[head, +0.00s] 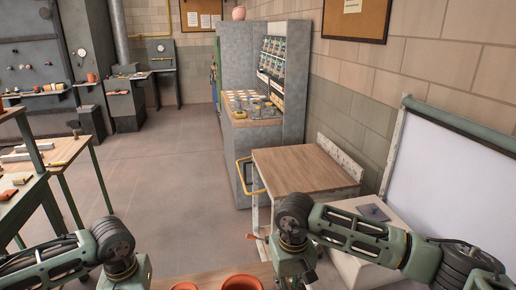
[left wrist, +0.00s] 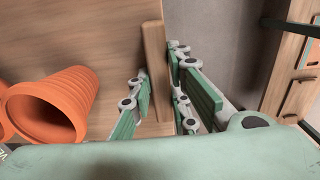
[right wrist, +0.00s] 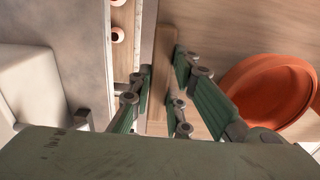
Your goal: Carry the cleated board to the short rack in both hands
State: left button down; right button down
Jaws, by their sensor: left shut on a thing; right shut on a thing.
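The cleated board (head: 212,274) is a pale wooden board at the bottom edge of the head view, mostly cut off. It bears terracotta pots, one (head: 241,283) near its middle and another (head: 185,286) to the left. My left gripper (left wrist: 158,62) is shut on the wooden cleat (left wrist: 153,45) at one end of the board (left wrist: 85,30). An orange pot (left wrist: 50,103) lies beside it in that view. My right gripper (right wrist: 157,66) is shut on the other cleat (right wrist: 145,90), beside an orange pot (right wrist: 265,92). I cannot tell which furniture is the short rack.
A white block (head: 350,272) and a whiteboard (head: 450,165) are at right. A green-legged bench (head: 62,155) is at left. Open floor (head: 170,185) lies between.

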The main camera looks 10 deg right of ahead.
aim_at(301, 166)
jog(key=i, duration=3)
jog(key=i+j+z, duration=0.15)
jog(key=i, duration=0.65)
jog(key=z, duration=2.35)
jog(key=i+j, duration=0.05)
